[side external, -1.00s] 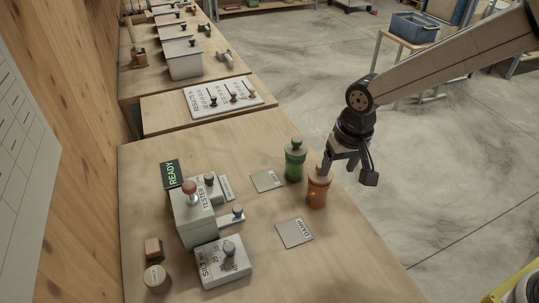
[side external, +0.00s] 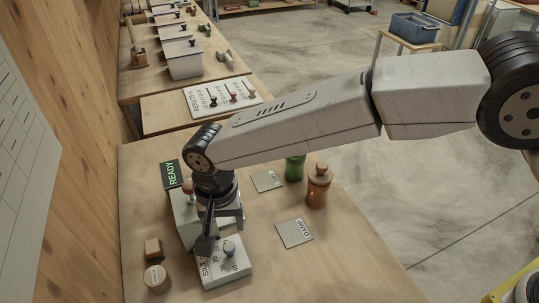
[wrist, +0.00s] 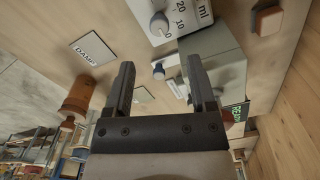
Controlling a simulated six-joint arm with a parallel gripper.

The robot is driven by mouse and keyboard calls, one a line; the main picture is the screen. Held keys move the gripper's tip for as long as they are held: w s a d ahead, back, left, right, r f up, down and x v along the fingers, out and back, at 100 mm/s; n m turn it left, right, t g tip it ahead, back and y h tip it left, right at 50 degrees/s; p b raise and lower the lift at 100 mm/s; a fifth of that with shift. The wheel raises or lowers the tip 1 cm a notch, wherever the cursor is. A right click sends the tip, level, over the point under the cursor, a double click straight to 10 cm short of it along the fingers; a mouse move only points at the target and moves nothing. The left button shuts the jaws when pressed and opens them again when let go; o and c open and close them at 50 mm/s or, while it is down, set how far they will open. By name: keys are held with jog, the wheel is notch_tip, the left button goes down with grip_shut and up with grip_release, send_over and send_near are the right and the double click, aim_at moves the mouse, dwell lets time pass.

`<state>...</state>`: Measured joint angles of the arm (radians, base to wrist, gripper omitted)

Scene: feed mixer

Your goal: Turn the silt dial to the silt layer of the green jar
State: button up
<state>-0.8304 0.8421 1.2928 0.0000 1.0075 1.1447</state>
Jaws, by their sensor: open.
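The silt dial (side external: 229,248) is a grey knob on a white plate (side external: 239,270) marked in ml, at the front left of the table. In the wrist view the dial (wrist: 159,24) is at the top, beyond the fingertips, with 0, 10 and 20 readable. My gripper (wrist: 162,78) is open and empty, above the tester (side external: 186,222), and not touching the dial. The green jar (side external: 294,168) stands upright behind the arm, its upper part hidden, so its silt layer cannot be read. An orange-brown jar (side external: 318,188) stands beside it.
A "DAMP" card (side external: 295,233) and another small card (side external: 266,181) lie flat on the table. A READY display (side external: 171,175) stands behind the tester. A wooden block (side external: 153,249) and a round tin (side external: 157,278) are left of the dial plate. The front right tabletop is clear.

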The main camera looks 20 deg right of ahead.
aim_at(228, 246)
jog(key=shift+f, duration=0.15)
jog(key=shift+f, duration=3.75)
grip_shut()
